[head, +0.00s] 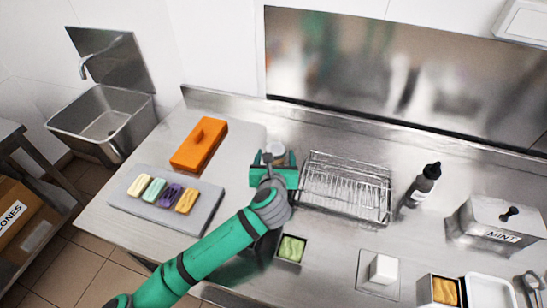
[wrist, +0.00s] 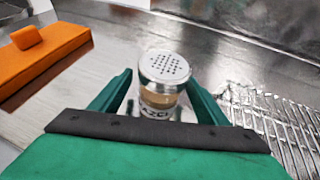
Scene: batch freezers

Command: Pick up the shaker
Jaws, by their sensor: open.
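The shaker (wrist: 163,82) has a perforated metal lid, a clear body with tan contents and a partly hidden printed label. It stands upright on the steel counter. In the head view the shaker (head: 275,150) shows just beyond my gripper, which hides part of it. My gripper (wrist: 160,92) is open in the wrist view, with one green finger on each side of the shaker. Small gaps show between fingers and shaker. In the head view my gripper (head: 274,166) is above the counter, left of the wire rack.
A wire rack (head: 345,187) stands close to the right of my gripper. An orange block (head: 199,146) and a grey tray (head: 150,215) with several coloured bars lie left. A dark bottle (head: 421,187) and the MINT container (head: 498,225) stand farther right.

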